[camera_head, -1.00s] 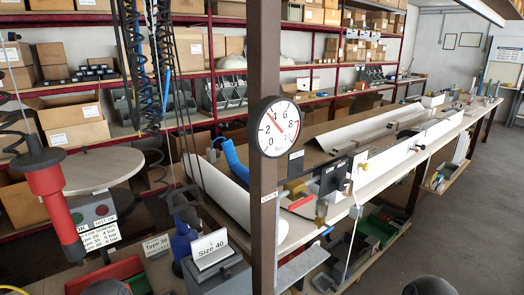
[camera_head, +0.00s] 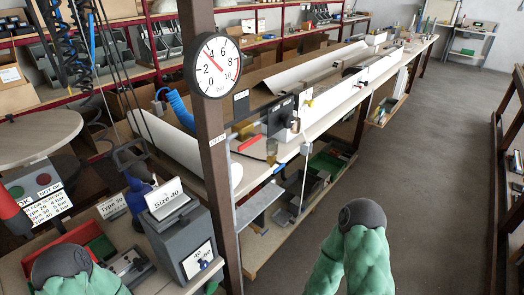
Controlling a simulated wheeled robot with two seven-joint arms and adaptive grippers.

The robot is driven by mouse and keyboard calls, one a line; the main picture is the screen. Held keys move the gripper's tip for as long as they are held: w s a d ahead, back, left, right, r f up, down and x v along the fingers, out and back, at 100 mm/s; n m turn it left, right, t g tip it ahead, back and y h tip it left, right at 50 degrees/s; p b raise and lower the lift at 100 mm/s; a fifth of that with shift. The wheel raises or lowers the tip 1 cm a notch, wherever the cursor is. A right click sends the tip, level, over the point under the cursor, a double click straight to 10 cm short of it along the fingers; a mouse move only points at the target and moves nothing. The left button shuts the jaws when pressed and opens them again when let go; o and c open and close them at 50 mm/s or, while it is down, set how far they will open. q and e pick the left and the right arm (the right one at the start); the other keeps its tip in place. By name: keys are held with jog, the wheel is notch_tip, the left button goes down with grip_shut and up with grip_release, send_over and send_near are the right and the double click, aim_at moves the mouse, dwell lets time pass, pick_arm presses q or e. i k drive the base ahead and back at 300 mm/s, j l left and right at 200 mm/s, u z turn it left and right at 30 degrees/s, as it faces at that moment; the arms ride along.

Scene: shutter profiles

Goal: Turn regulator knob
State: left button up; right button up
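A round pressure gauge (camera_head: 212,66), white-faced with a red needle, is fixed to a brown upright post (camera_head: 222,185). Its needle points up and left, near the 4. To the right of the post, a black fitting (camera_head: 282,117) stands at the bench edge, with a small brass-coloured part (camera_head: 271,150) below it. I cannot tell for certain which part is the regulator knob. My green-covered arms with dark rounded caps show at the lower left and bottom centre. Neither gripper shows; no arm touches the gauge or fitting.
A long workbench (camera_head: 318,118) with white profiles runs toward the back right. A grey "Size 40" box (camera_head: 185,235) stands left of the post. A round table (camera_head: 35,137) is at the left. The grey floor (camera_head: 430,150) is clear to the right.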

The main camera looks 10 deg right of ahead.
aim_at(288, 120)
jog(key=k, duration=0.5)
jog(key=k+u, duration=0.15)
jog(key=u, duration=1.2)
jog(key=l+u, duration=0.15)
jog(key=l, duration=0.65)
jog(key=l+u, duration=0.15)
jog(key=l, duration=0.6)
jog(key=k+l+u, duration=0.1)
jog(key=l, duration=1.25)
jog(key=k+l, duration=0.1)
jog(key=l, duration=0.45)
